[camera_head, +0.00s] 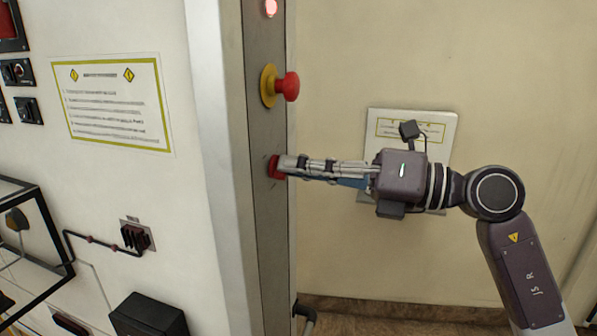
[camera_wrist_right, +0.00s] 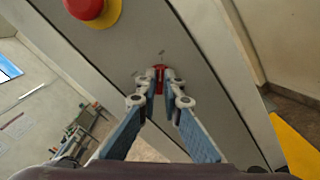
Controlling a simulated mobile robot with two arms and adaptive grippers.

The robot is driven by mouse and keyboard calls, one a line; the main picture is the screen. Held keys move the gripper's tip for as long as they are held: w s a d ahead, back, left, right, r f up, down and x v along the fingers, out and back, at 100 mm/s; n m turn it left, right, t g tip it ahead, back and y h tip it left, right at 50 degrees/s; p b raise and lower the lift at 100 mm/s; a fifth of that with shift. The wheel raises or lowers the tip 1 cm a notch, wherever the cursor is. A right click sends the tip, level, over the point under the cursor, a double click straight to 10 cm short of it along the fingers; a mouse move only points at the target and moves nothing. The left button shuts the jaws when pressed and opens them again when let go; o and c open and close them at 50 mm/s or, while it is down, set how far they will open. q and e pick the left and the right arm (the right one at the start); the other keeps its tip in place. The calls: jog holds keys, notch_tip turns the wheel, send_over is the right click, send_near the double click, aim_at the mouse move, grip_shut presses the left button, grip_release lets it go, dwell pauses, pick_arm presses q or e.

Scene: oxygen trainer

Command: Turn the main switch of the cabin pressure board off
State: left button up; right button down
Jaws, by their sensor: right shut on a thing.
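The main switch, a red knob (camera_head: 274,167), sits on the narrow grey side face of the board (camera_head: 266,220), below the yellow-and-red emergency button. My right gripper (camera_head: 284,167) reaches it from the right in the head view. In the right wrist view the fingertips (camera_wrist_right: 161,75) are closed around the red switch (camera_wrist_right: 160,80), which shows as a narrow upright red piece between them. The fingers hide part of the knob. My left gripper does not show.
A red mushroom button (camera_head: 289,86) on a yellow base (camera_head: 268,85) sticks out above my right gripper. A lit red lamp (camera_head: 271,7) is higher up. A notice (camera_head: 110,103) is on the front panel at left. Free room lies right of the board, before the wall.

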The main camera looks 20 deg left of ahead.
jog(key=shift+s+f+n+b, duration=0.1)
jog(key=shift+s+n+b, duration=0.05)
jog(key=shift+n+b, duration=3.95)
jog(key=shift+s+n+b, duration=0.1)
jog(key=shift+n+b, duration=3.5)
jog(key=shift+n, duration=1)
jog(key=c, duration=2.1)
grip_release()
